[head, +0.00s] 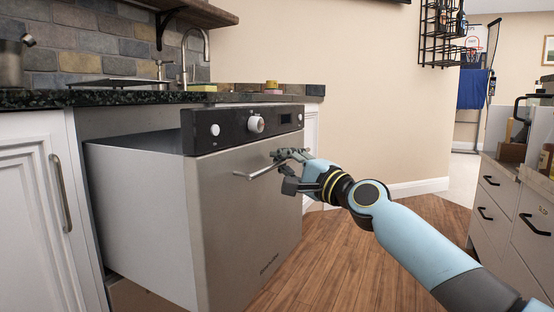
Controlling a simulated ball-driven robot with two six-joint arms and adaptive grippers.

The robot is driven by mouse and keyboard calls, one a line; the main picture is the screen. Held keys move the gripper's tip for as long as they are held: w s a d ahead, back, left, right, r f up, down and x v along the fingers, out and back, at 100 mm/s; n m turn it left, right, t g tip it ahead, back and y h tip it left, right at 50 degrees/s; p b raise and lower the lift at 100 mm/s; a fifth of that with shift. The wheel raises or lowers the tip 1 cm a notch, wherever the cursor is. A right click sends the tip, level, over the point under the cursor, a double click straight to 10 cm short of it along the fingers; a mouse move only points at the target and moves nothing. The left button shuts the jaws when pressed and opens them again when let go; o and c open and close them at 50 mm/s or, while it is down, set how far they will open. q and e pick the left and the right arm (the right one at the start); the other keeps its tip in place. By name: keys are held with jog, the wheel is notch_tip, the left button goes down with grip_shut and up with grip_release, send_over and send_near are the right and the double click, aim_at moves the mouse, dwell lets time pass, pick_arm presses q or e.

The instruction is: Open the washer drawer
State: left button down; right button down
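The washer drawer (245,230) is a stainless steel dishwasher drawer under the dark counter. It stands pulled well out from the cabinet, with its grey side wall showing on the left. Its black control panel (235,128) has a round white knob. The bar handle (258,171) runs across the upper front. My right gripper (290,170) is at the right end of the handle, with its fingers around or against it. Whether the fingers are closed on the bar is too small to tell. My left gripper is not in view.
A white cabinet door (34,190) is on the left. The counter (60,98) holds a sink faucet (190,60) and a sponge. Drawers (515,205) stand on the right. The wooden floor (350,260) in front of the drawer is clear apart from my arm above it.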

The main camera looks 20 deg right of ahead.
jog(key=shift+s+d+f, duration=0.1)
jog(key=shift+s+f, duration=0.1)
jog(key=shift+f, duration=0.15)
jog(key=c, duration=1.4)
grip_release()
jog(key=shift+r, duration=0.2)
jog(key=v, duration=0.7)
jog(key=shift+s, duration=0.2)
